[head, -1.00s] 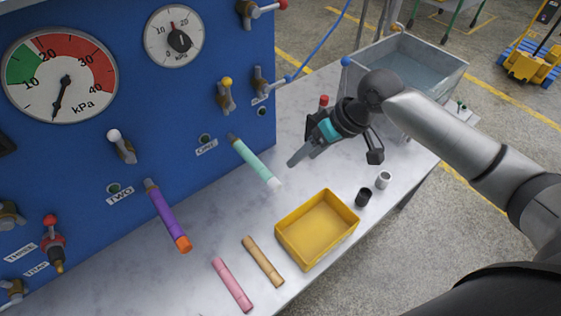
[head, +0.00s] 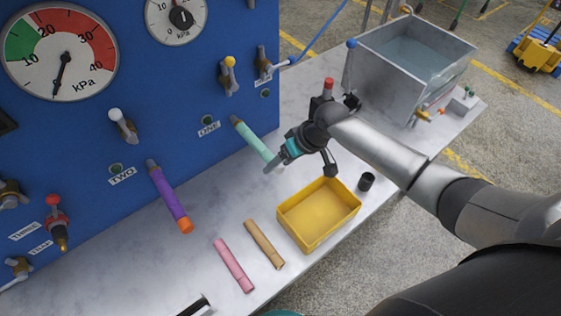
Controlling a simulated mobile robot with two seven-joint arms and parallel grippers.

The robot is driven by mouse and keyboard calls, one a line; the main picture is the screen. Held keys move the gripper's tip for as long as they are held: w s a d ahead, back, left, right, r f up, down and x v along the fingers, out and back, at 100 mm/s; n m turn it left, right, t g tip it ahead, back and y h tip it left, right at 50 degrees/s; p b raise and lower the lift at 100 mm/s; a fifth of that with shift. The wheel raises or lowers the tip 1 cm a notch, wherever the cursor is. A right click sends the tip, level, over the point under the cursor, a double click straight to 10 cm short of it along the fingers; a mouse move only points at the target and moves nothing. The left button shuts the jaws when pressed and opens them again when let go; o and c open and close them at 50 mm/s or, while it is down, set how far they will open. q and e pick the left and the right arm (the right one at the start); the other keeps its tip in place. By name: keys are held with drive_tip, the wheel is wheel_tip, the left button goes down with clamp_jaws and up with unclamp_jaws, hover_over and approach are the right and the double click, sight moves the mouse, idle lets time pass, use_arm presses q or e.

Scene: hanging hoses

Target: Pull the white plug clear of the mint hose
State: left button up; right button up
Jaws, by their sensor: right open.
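The mint hose (head: 252,138) hangs from the tap labelled ONE on the blue panel and slants down to the right. The white plug at its lower end is hidden behind my right gripper. My right gripper (head: 273,163) is open, with its fingers at the hose's lower end. I cannot tell whether they touch the hose or the plug. A dark piece and a teal piece at the bottom edge look like parts of my left gripper, mostly cut off by the frame.
A yellow tray (head: 282,219) stands on the bench below the gripper, with a black cup (head: 366,181) beside it. A purple hose (head: 169,194) with an orange end hangs at left. Pink (head: 233,266) and tan (head: 264,244) tubes lie in front. A metal sink (head: 375,75) stands behind.

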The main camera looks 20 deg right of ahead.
drive_tip(key=shift+c, duration=0.2)
clamp_jaws()
idle(0.4)
